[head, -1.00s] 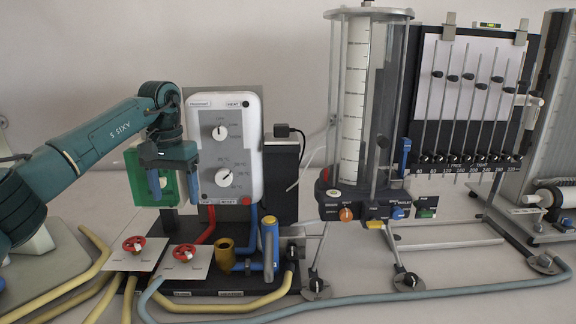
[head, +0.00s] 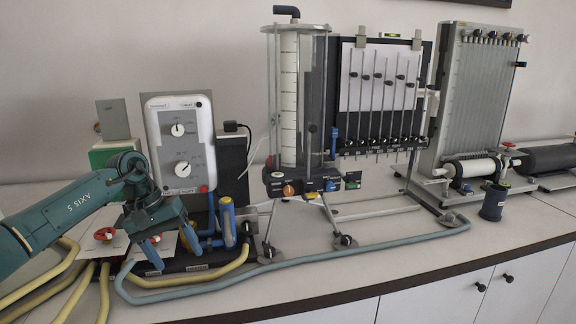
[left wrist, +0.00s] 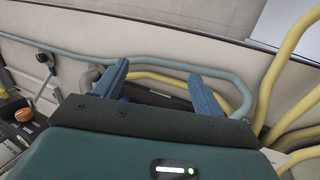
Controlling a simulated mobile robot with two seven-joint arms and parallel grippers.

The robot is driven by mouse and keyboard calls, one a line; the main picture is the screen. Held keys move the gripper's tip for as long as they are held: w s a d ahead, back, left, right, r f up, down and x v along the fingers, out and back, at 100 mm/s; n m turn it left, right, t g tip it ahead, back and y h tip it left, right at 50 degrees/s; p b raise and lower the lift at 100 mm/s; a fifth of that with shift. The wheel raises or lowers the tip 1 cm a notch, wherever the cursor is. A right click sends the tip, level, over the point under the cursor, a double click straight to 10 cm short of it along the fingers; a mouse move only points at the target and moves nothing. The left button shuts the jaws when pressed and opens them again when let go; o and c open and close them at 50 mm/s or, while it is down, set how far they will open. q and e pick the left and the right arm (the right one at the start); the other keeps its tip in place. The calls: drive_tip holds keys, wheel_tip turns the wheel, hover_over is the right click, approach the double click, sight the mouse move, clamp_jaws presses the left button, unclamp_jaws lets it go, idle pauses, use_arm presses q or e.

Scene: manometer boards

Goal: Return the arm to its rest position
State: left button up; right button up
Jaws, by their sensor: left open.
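My left arm comes in from the left in the head view. Its gripper (head: 172,258) is open and empty, pointing down over the front of the dark base with the red valves. In the left wrist view the two blue fingers of the left gripper (left wrist: 163,88) stand apart with nothing between them. Behind them lie the blue-grey hose and yellow hoses. The gripper hides part of the valve plates and the brass fitting in the head view. My right gripper is not in view.
A white control box (head: 182,145) with two dials stands behind the gripper. A red valve (head: 104,234) is left of it. A clear cylinder (head: 300,100) and a tube board (head: 382,90) stand right. The blue-grey hose (head: 300,263) runs along the bench front. The bench's right front is clear.

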use_arm(q)
drive_tip(key=s+d+f+n+t+h, duration=0.2)
drive_tip(key=s+d+n+h, duration=0.25)
drive_tip(key=d+n, duration=0.35)
drive_tip(key=s+d+f+n+t+h, duration=0.2)
drive_tip(key=s+d+n+h, duration=0.2)
drive_tip(key=d+n+h, duration=0.35)
drive_tip(key=s+d+f+n+t+h, duration=0.1)
drive_tip(key=s+d+f+n+h, duration=0.2)
drive_tip(key=d+n, duration=0.55)
drive_tip(key=s+a+f+m+t+y, duration=0.3)
drive_tip(key=s+a+f+m+y, duration=0.4)
drive_tip(key=m, duration=0.7)
drive_tip(key=s+a+f+m+t+y+p, duration=0.1)
drive_tip(key=s+a+f+m+t+y, duration=0.1)
drive_tip(key=s+a+f+m+y, duration=0.6)
wheel_tip(320, 180, down, 4)
drive_tip(key=s+m, duration=0.2)
drive_tip(key=m, duration=0.4)
drive_tip(key=shift+s+m+t+y, duration=0.25)
drive_tip(key=shift+m+t+y, duration=0.05)
drive_tip(key=shift+m+t, duration=0.1)
